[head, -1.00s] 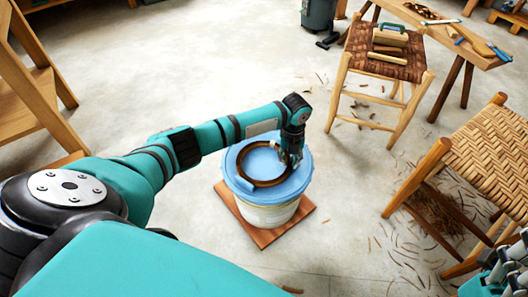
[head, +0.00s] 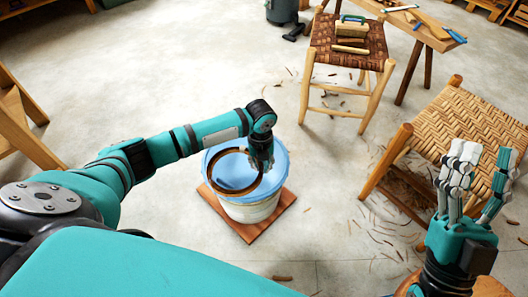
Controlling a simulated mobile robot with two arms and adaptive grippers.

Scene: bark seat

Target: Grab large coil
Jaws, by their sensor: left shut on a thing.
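The bucket stands on a wooden board (head: 246,232) on the floor. A woven-seat chair (head: 458,130) is at the right, with bark strips scattered around it. A stool (head: 350,42) with tools and a bench (head: 425,35) stand behind.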

